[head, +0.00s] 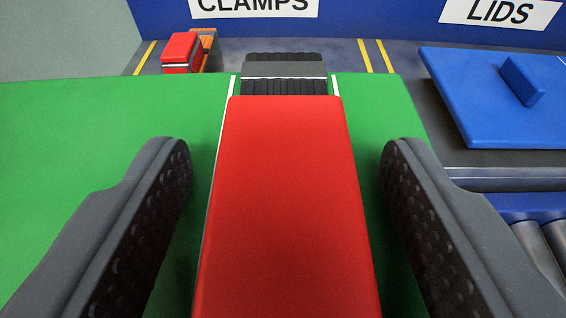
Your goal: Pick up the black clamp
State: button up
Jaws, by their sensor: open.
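The black clamp shows as a black ribbed end (285,86) with a grey band and a thin pale line across it. My gripper (285,150) is open, with one dark finger on each side of the red block. Green shows between each finger and the block, so neither finger appears to touch it. The near end of the block is cut off by the frame.
A similar red clamp with an orange end (182,50) stands at the back left. A blue lid (480,95) with a raised handle lies at the right. A blue wall with a CLAMPS sign (254,7) and a LIDS sign (498,12) closes the back.

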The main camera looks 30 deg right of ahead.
jog(key=shift+w, duration=0.1)
jog(key=shift+c, duration=0.4)
jog(key=c, duration=1)
jog(key=shift+r, duration=0.1)
